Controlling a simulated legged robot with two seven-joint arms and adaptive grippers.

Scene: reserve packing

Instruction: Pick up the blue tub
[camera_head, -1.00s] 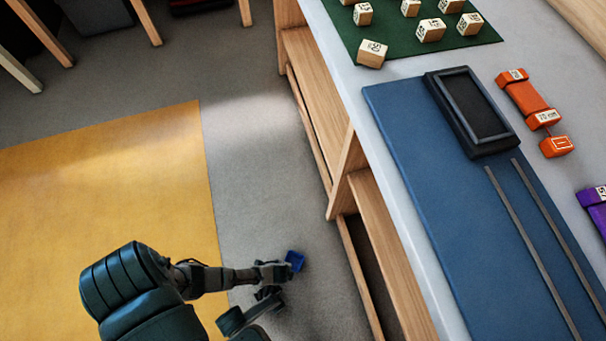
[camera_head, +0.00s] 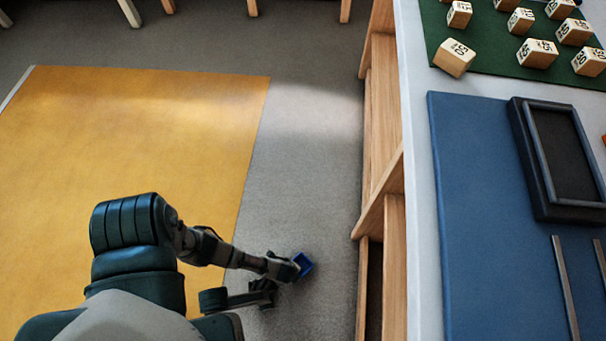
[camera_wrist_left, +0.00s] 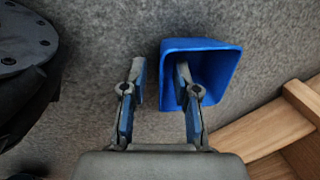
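The small blue tub (camera_head: 304,264) is at the end of my left arm in the head view, over the grey carpet beside the shelf unit. In the left wrist view the tub (camera_wrist_left: 218,68) has its open mouth towards the camera. My left gripper (camera_wrist_left: 160,68) is open there, with a gap between its fingers. One finger overlaps the inside of the tub; the other is outside, left of its near wall. Neither finger appears to press on the wall. In the head view the left gripper (camera_head: 290,267) partly hides the tub. My right gripper is not seen.
A wooden shelf unit (camera_head: 382,150) stands right of the tub, under a pale tabletop. On top are a blue mat (camera_head: 470,200), a black tray (camera_head: 535,205) and several numbered blocks on a green mat (camera_head: 480,62). A yellow mat (camera_head: 150,130) covers the floor at left.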

